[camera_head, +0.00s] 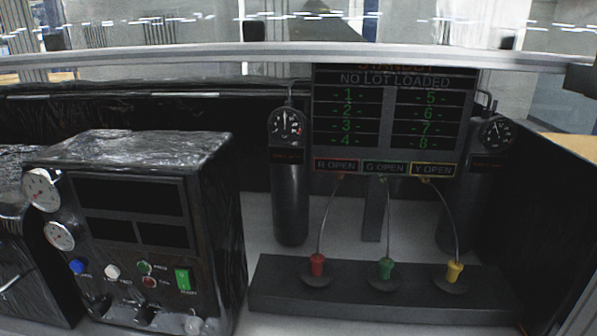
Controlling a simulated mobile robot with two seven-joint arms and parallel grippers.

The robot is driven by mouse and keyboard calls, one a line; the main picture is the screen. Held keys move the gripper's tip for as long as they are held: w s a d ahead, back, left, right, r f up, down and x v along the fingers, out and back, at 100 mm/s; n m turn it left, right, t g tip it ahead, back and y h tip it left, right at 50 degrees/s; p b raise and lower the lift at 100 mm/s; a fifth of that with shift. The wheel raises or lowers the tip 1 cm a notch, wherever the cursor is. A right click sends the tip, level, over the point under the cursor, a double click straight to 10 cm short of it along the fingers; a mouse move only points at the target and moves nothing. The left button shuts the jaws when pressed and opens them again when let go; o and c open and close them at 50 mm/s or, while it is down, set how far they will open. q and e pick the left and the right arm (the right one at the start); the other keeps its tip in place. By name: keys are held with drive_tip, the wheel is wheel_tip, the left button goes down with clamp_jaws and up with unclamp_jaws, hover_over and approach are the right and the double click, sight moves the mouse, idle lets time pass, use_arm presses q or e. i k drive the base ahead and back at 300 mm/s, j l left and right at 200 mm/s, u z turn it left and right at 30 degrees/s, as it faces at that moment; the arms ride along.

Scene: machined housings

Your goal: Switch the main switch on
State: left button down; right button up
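A dark box-shaped control unit (215,215) stands at the left with its panel facing me. The panel carries a lit green rectangular switch (183,279), a blue button (77,266), a white button (112,271), a small green button (145,267) and a small red button (149,282). The labels are too small to read, so I cannot tell which control is the main switch. Neither of my grippers is in view.
Two round gauges (42,189) are on the unit's left edge. At the right, a dark base (350,298) holds red, green and yellow plugs with cables up to a display (395,115) reading "NO LOT LOADED". Dark cylinders with gauges (290,190) flank it. A pale rail (280,57) crosses the top.

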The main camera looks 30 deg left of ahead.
sight(183, 277)
drive_tip(key=u, duration=1.75)
